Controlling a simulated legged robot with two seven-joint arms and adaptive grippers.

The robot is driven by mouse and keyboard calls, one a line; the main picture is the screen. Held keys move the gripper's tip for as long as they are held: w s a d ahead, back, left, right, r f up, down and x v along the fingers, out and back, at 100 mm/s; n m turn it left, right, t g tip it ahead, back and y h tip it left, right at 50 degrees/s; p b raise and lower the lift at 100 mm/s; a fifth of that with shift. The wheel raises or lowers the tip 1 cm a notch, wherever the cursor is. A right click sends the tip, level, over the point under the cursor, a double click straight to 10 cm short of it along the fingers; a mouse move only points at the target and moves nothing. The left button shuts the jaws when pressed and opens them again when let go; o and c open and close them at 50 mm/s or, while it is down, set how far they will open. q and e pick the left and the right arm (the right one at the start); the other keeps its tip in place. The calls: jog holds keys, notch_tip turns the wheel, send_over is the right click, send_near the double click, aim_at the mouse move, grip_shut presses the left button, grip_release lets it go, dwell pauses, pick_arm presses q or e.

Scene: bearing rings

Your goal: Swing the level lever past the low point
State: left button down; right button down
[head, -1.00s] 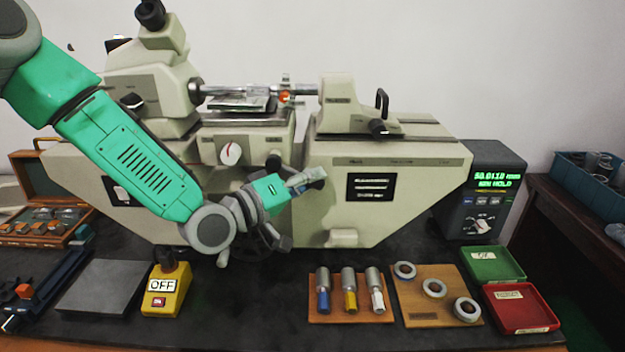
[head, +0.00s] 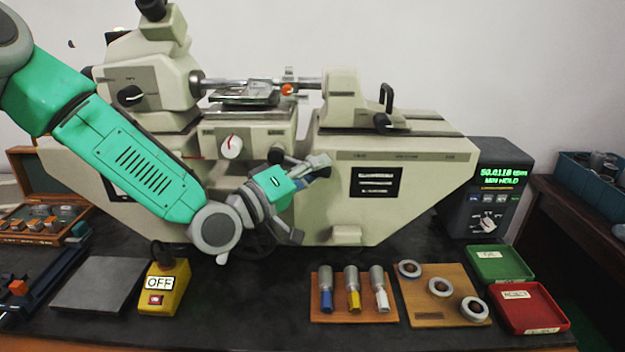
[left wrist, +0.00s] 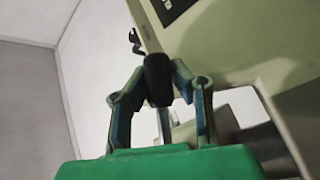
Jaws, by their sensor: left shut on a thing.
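My left gripper (head: 320,165) is in front of the middle of the large cream measuring machine (head: 420,165), below its stage. In the left wrist view the fingers of my left gripper (left wrist: 158,88) are closed on the black grip of the level lever (left wrist: 157,78). In the head view the lever is mostly hidden behind the fingers. The readout (head: 503,178) at the right shows green figures, about 50.0118, with MIN HOLD under them. A ring-like part with an orange mark (head: 288,88) sits on the measuring axis above the stage. My right gripper is not in view.
A yellow box marked OFF (head: 165,287) and a grey plate (head: 100,283) lie front left. A wooden rack (head: 355,312) with several handled plugs and a board (head: 430,318) with 3 rings lie front right, beside green (head: 500,263) and red (head: 528,308) trays.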

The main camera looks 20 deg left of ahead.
pick_arm(q)
jog(key=r+n+t+b, duration=0.1)
jog(key=b, duration=0.1)
jog(key=r+n+t+b, duration=0.1)
jog(key=n+t+b, duration=0.1)
jog(key=b, duration=0.1)
jog(key=r+n+t+b, duration=0.1)
jog(key=n+b, duration=0.1)
jog(key=b, duration=0.1)
jog(key=shift+s+d+r+t, duration=0.15)
jog(key=shift+d+t, duration=0.15)
jog(key=shift+d, duration=0.1)
jog(key=shift+a+r+n+t+y+b, duration=0.15)
jog(key=shift+r+n+t+y+b, duration=0.15)
jog(key=shift+r+n+t+b, duration=0.8)
jog(key=shift+a+n+y+b, duration=0.1)
jog(key=shift+n+y+b, duration=0.25)
jog(key=shift+n, duration=0.15)
jog(key=shift+r, duration=0.15)
jog(key=c, duration=1.6)
grip_release()
jog(key=shift+c, duration=0.2)
jog(key=shift+s+d, duration=0.15)
jog(key=shift+d, duration=0.05)
